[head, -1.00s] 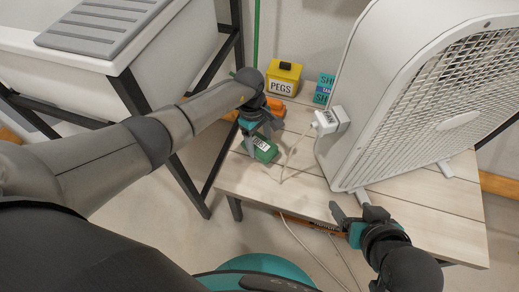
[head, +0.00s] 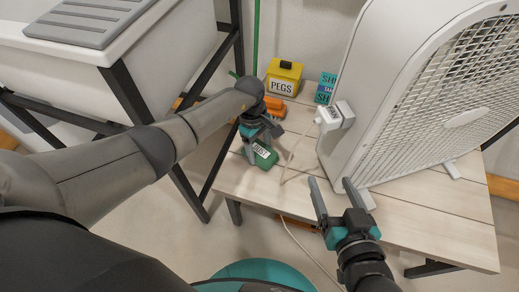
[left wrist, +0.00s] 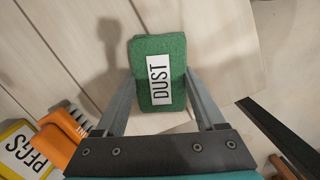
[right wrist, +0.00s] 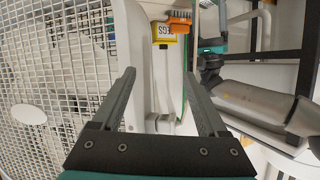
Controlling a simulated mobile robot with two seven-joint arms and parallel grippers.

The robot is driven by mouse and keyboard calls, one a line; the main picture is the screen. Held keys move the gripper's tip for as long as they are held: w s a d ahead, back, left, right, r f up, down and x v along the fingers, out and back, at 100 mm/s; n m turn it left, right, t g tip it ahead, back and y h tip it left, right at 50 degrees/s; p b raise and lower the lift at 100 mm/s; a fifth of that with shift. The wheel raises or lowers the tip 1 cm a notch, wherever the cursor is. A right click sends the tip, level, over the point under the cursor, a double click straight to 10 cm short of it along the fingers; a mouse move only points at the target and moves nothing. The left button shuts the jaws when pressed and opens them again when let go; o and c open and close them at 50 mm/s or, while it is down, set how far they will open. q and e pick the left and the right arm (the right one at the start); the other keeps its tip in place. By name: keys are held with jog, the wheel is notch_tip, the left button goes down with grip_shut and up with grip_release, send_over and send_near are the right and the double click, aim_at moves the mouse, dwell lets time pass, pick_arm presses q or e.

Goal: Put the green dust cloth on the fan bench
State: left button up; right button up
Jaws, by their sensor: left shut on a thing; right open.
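The green dust cloth (head: 264,155), with a white DUST label, is at the left end of the wooden fan bench (head: 420,218). In the left wrist view the cloth (left wrist: 159,70) lies between the fingers of my left gripper (left wrist: 160,95), which is shut on it. In the head view my left gripper (head: 262,143) is over the bench's left part; whether the cloth touches the boards I cannot tell. My right gripper (head: 332,186) is open and empty by the bench's front edge, in front of the fan. Its open fingers (right wrist: 165,100) also show in the right wrist view.
A large white box fan (head: 420,100) stands on the bench's right, with a white plug box (head: 333,117) and cord beside it. A yellow PEGS box (head: 284,78), an orange brush (head: 274,106) and teal boxes (head: 326,88) stand behind. A white sink (head: 110,60) is left.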

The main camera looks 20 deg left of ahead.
dwell(0.3)
pick_arm(q)
jog(key=shift+f, duration=0.15)
jog(key=o, duration=1.2)
jog(key=shift+c, duration=0.2)
